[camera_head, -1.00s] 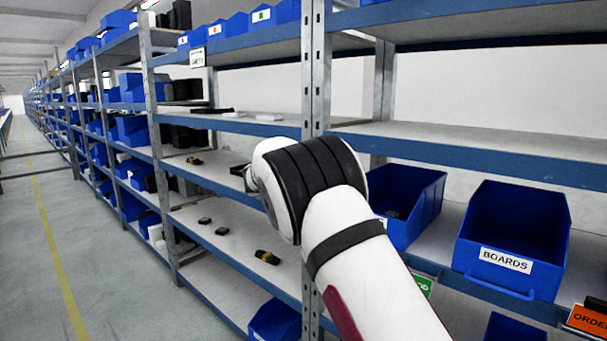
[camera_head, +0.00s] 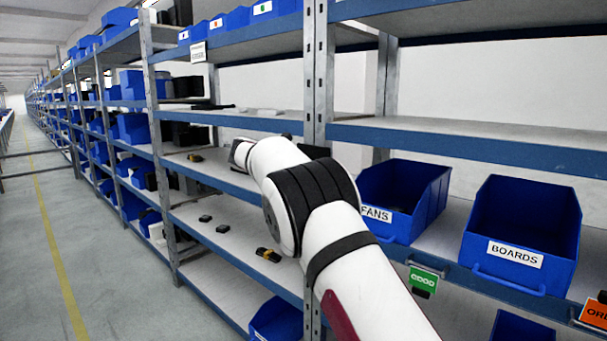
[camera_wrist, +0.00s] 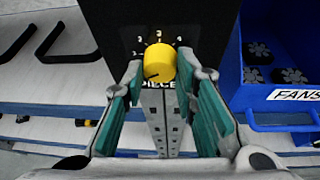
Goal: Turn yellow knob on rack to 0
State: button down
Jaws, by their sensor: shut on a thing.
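The yellow knob (camera_wrist: 159,63) sits on a dark panel (camera_wrist: 110,20) in the wrist view, with small white numbers around its upper side. A dark mark shows on the knob's lower left; I cannot tell which number it points to. The word "PIECE" is partly visible below it. My gripper (camera_wrist: 160,76) is shut on the knob, with one teal-padded finger on each side. In the head view my arm hides the knob and gripper.
A blue FANS bin (camera_head: 402,200) stands right of the panel, and its fans show in the wrist view. A BOARDS bin (camera_head: 520,235) is farther right. A rack post (camera_head: 316,70) stands close to my arm. The aisle at left is clear.

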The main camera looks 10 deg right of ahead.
jog(key=shift+f, duration=0.1)
dwell(0.3)
jog(key=c, duration=1.3)
grip_release()
jog(key=v, duration=1.2)
